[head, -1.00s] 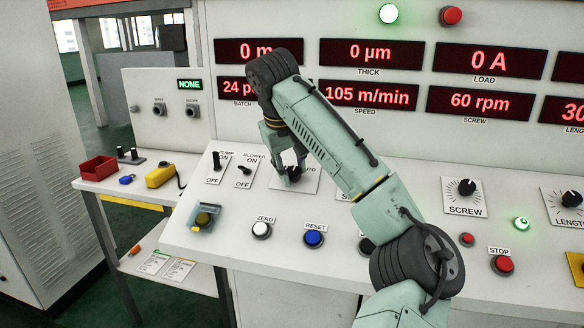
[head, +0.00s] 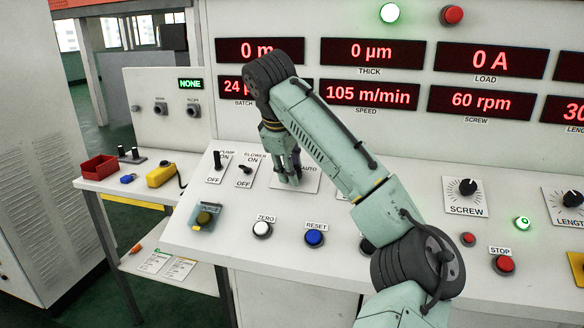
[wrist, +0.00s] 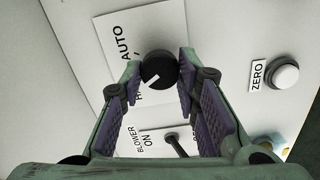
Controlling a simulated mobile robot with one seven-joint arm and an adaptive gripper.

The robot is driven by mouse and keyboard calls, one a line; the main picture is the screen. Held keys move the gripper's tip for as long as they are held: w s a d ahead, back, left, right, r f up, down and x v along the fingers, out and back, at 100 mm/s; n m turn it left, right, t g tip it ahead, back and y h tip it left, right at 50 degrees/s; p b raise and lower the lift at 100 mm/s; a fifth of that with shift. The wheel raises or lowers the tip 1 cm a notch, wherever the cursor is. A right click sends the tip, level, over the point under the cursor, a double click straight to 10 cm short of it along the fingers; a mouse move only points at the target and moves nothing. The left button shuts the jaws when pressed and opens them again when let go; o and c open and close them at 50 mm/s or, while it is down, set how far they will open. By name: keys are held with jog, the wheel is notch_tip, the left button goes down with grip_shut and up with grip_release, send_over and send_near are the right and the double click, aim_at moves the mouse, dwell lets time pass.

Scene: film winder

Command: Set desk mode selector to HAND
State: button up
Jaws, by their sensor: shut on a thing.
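The mode selector is a round black knob (wrist: 159,69) with a white pointer line, on a white plate (wrist: 112,40) lettered AUTO and, partly covered, a word starting with H. In the wrist view the knob sits between my gripper's (wrist: 160,73) two purple-padded fingertips, which are shut on it. The white line points down and left in that view, toward the H label. In the head view my gripper (head: 289,180) is down at the plate (head: 310,180), and its fingers and wrist hide the knob.
The BLOWER switch (head: 246,169) and PUMP switch (head: 217,160) stand just left of my gripper. A white ZERO button (head: 262,230) and a blue RESET button (head: 314,238) lie in front. The SCREW dial (head: 467,188) is to the right.

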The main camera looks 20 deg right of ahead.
dwell(0.4)
jog(key=o, duration=1.2)
jog(key=shift+c, duration=0.2)
jog(key=shift+r, duration=0.1)
jog(key=v, duration=1.2)
